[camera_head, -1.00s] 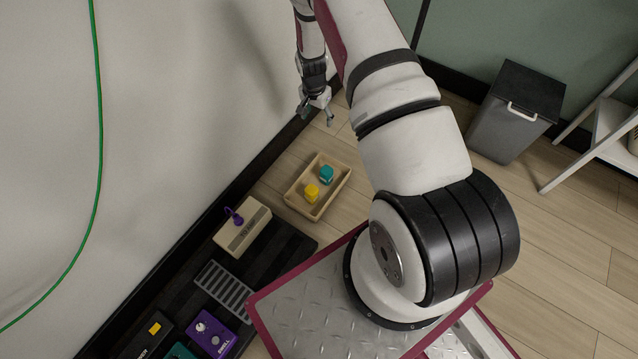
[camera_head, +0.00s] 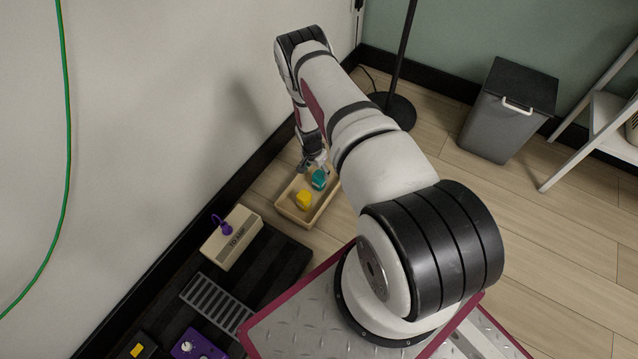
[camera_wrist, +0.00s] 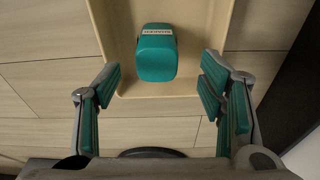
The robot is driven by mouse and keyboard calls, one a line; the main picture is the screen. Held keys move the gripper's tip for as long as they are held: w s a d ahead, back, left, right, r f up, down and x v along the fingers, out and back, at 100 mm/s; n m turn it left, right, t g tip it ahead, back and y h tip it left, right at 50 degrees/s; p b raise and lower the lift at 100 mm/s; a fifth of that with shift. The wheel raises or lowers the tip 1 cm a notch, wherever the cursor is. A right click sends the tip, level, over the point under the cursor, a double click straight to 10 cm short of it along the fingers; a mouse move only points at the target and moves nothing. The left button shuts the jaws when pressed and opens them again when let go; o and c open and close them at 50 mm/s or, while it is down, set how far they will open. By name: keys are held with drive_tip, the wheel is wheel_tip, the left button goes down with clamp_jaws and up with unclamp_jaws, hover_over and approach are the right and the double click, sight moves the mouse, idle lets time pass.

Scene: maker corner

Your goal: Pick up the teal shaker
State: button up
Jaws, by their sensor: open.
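The teal shaker (camera_head: 319,179) stands in a shallow wooden tray (camera_head: 293,218) on the floor. In the wrist view the shaker (camera_wrist: 157,58) has a white label with dark lettering and sits near the tray's end wall (camera_wrist: 160,108). My gripper (camera_head: 314,165) is at the shaker's far side, over or close to that end of the tray. In the wrist view the open, teal-padded fingers (camera_wrist: 158,88) are spread to the left and right, with the shaker ahead between their lines. They appear apart from it. A yellow shaker (camera_head: 303,200) stands in the same tray.
The white wall (camera_head: 150,100) with a dark skirting runs close to the tray's left. A cream box (camera_head: 232,238) marked "TO AMP" and a dark pedalboard (camera_head: 270,262) lie nearer. A lamp base (camera_head: 392,110) and grey bin (camera_head: 508,112) stand behind right.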

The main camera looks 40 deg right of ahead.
sight(319, 175)
drive_tip(key=shift+d+f+b, duration=0.2)
drive_tip(key=shift+f+b, duration=0.35)
drive_tip(key=shift+f, duration=0.35)
drive_tip(key=shift+d+f+b, duration=0.25)
drive_tip(key=shift+f+b, duration=0.3)
drive_tip(key=shift+f, duration=0.4)
drive_tip(key=shift+d+f+b, duration=0.2)
drive_tip(key=shift+f+b, duration=0.35)
drive_tip(key=shift+f, duration=0.35)
drive_tip(key=shift+r, duration=0.1)
drive_tip(key=c, duration=1.3)
